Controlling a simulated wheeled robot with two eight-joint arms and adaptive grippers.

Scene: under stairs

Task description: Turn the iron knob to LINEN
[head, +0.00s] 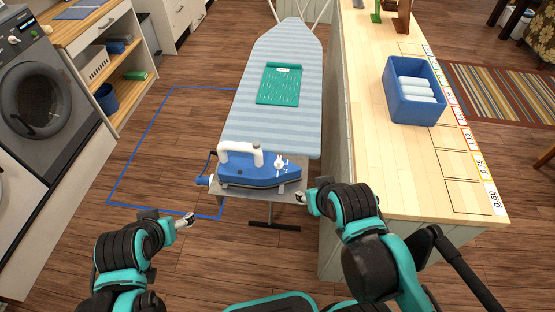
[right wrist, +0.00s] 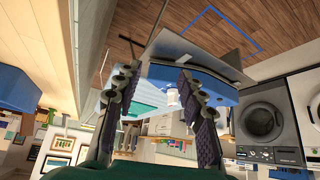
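The blue and white iron (head: 262,174) stands on a grey plate at the near end of the ironing board (head: 262,117). Its pale knob (head: 280,162) is on the side facing me; the markings are too small to read. In the right wrist view, the blue iron (right wrist: 212,86) and white knob (right wrist: 171,97) show between the spread fingers. My right gripper (head: 301,197) is open and empty, close to the iron's right end and apart from the knob; it also shows in the right wrist view (right wrist: 157,76). My left gripper (head: 187,220) is left of the iron, low, with nothing visible in it.
A green patterned sheet (head: 279,84) lies on the board. The wooden counter (head: 385,150) on the right holds a blue bin (head: 414,91) of white rolls, and its edge is near my right arm. A washer (head: 36,88) and shelves stand left. Floor between is clear.

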